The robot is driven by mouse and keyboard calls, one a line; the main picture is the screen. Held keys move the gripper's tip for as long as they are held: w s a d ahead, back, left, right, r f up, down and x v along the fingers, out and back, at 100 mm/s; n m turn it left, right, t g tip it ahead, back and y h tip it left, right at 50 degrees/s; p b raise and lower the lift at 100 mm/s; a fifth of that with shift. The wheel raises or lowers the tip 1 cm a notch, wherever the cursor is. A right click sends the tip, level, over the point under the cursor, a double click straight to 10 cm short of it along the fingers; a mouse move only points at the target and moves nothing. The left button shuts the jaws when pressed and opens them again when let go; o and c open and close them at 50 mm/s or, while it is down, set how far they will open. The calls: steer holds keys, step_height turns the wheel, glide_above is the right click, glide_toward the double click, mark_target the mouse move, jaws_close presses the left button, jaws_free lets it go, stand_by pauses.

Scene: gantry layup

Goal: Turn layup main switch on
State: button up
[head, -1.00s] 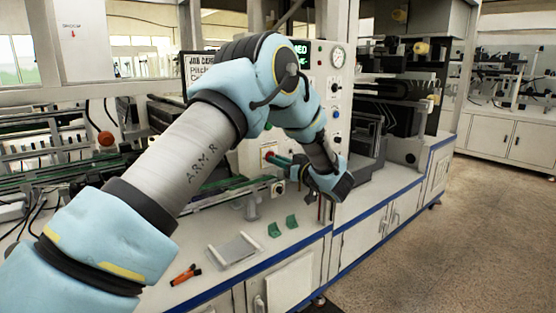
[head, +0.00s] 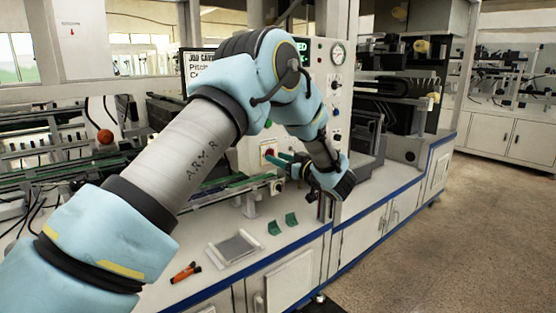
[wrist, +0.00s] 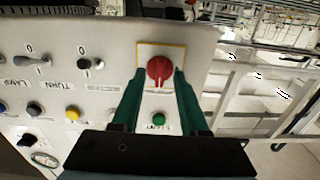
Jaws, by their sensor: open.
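The main switch is a red rotary knob (wrist: 160,70) on a yellow-edged square plate on the white control panel (wrist: 100,100). In the wrist view it sits between the tips of my gripper (wrist: 158,78), whose two green fingers are open and straddle it on either side. Whether the fingers touch the knob I cannot tell. A green button (wrist: 158,119) shows between the fingers below the knob. In the head view my gripper (head: 276,158) reaches toward the red knob (head: 268,152) from the right, and part of the panel is hidden behind my arm.
Other panel controls are close by: a black knob (wrist: 84,64), a yellow button (wrist: 72,113) and a lever switch (wrist: 38,60). On the bench lie an orange-black tool (head: 185,272), a grey plate (head: 234,248) and green brackets (head: 291,219). A conveyor frame (head: 225,192) runs beside the panel.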

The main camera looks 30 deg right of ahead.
steer(key=s+d+b, duration=0.2)
steer(key=s+b, duration=0.1)
steer(key=s, duration=0.7)
